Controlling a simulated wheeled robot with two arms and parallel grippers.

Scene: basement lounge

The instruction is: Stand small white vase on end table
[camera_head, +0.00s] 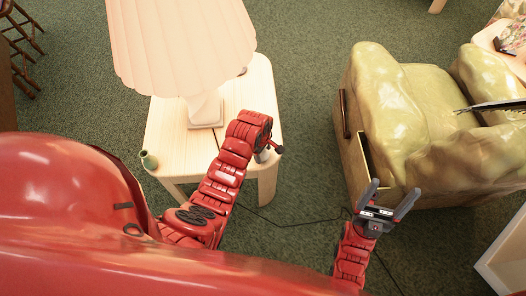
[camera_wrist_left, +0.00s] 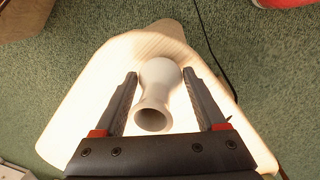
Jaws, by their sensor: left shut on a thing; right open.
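The small white vase (camera_wrist_left: 154,92) is between the fingers of my left gripper (camera_wrist_left: 160,74) in the left wrist view, its round mouth facing the camera. My left gripper is shut on it. In the head view this gripper (camera_head: 268,152) is over the right front part of the pale wooden end table (camera_head: 172,135), which also shows below the vase in the left wrist view (camera_wrist_left: 82,112). The vase is mostly hidden by the gripper in the head view. I cannot tell whether its base touches the tabletop. My right gripper (camera_head: 394,194) is open and empty, in front of the armchair.
A lamp with a pleated shade (camera_head: 180,45) stands on the end table, its white base (camera_head: 206,110) left of my left gripper. A small green vessel (camera_head: 148,160) is at the table's left edge. A yellow-green armchair (camera_head: 420,120) stands to the right. A dark cord (camera_head: 290,222) crosses the carpet.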

